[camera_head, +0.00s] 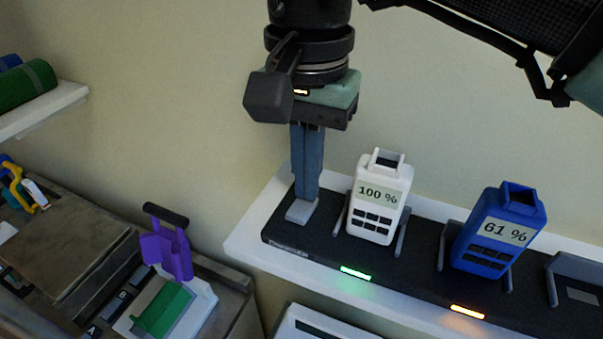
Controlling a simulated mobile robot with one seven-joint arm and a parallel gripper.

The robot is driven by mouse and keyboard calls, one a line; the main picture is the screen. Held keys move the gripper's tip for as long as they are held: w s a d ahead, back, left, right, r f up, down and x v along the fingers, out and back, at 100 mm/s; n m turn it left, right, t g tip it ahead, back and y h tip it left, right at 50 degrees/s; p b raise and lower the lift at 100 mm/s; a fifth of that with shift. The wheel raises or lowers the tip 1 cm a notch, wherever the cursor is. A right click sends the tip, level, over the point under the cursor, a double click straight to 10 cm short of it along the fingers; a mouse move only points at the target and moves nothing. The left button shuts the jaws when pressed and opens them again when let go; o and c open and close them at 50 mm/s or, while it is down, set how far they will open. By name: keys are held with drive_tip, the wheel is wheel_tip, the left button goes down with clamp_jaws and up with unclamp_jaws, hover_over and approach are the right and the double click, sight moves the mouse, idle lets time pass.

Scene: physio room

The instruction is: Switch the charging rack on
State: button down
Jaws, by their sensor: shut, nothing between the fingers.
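The charging rack (330,256) is a long black base on a white shelf. A white device (380,198) reading 100 % stands in one bay, with a green light lit below it. A blue device (499,231) reading 61 % stands in the bay to its right, with an orange light lit below it. My gripper (304,196) points down, shut and empty, at the rack's left end. Its fingertips are at a light grey pad (301,211) and appear to touch it or hover just above. The fingers partly hide that pad.
An empty bay (582,295) is at the right edge. The white shelf (240,243) ends left of the rack. At lower left, a bench holds a purple clamp-like thing (165,252) and a green block (162,311). A wall shelf (45,112) with rolls is at upper left.

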wheel_tip(320, 180, up, 7)
drive_tip(key=p, duration=0.5)
drive_tip(key=shift+f, duration=0.2)
idle(0.3)
